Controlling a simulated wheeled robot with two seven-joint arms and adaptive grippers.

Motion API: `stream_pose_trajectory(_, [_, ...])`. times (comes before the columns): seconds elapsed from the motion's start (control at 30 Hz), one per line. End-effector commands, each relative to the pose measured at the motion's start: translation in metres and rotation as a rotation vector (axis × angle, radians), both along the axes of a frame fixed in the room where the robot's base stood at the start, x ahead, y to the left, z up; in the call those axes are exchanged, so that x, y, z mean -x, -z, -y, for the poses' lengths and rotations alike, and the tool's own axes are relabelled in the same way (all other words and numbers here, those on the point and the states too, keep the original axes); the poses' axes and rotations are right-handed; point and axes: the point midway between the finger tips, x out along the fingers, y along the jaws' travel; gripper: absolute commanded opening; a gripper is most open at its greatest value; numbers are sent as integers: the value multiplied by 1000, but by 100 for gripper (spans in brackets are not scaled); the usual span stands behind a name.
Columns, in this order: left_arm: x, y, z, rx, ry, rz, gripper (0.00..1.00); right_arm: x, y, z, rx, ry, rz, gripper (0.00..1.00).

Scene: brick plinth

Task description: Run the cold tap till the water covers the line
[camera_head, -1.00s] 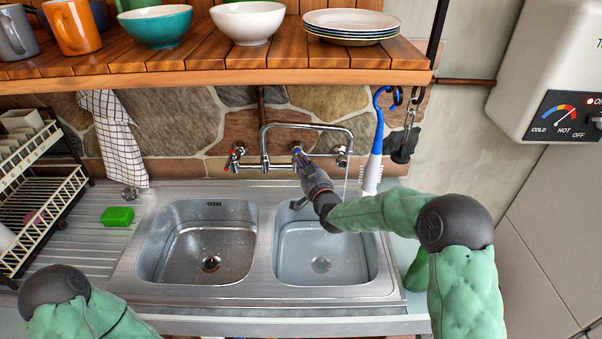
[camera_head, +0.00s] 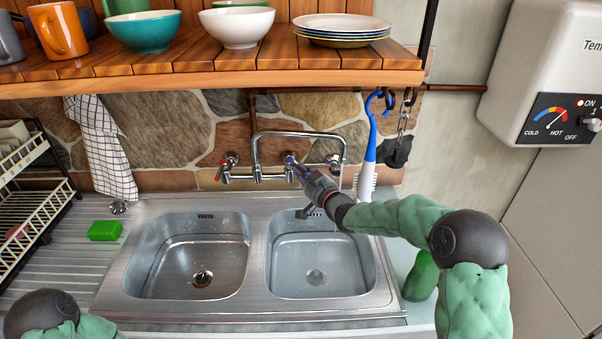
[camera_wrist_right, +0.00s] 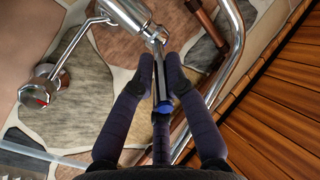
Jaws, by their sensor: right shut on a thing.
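The chrome spout (camera_head: 300,134) arches over to the right, above the right basin (camera_head: 290,225). That basin has a pale bluish look, like standing water, with its drain visible. I cannot make out a fill line or a clear stream now. The red-marked tap (camera_head: 226,165) is to the left. My left gripper is outside the view.
The left basin (camera_head: 165,235) looks empty. A wooden shelf (camera_head: 215,75) with bowls, mugs and plates hangs above the tap. A blue-and-white brush (camera_head: 370,150) hangs right of the spout. A green sponge (camera_head: 105,231) and dish rack (camera_head: 38,210) are at left.

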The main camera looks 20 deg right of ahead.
Motion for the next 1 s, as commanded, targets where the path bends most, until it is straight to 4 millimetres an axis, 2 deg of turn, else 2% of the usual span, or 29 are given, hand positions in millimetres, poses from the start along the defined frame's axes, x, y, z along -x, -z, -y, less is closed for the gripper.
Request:
stream_pose_trajectory(0.13, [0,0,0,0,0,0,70,-1,-4,2,-1,4,8,0])
stream_pose_trajectory(0.17, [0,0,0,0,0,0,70,-1,-4,2,-1,4,9,23])
stream_pose_trajectory(0.2, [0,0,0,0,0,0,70,-1,-4,2,-1,4,8,34])
stream_pose_trajectory(0.23, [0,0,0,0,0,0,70,-1,-4,2,-1,4,8,37])
stream_pose_trajectory(0.67, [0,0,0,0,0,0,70,6,-2,3,0,3,4,37])
stream_pose_trajectory(0.77, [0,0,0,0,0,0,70,16,-2,6,0,3,5,37])
stream_pose_trajectory(1.0, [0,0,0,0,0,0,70,58,-3,17,1,5,4,37])
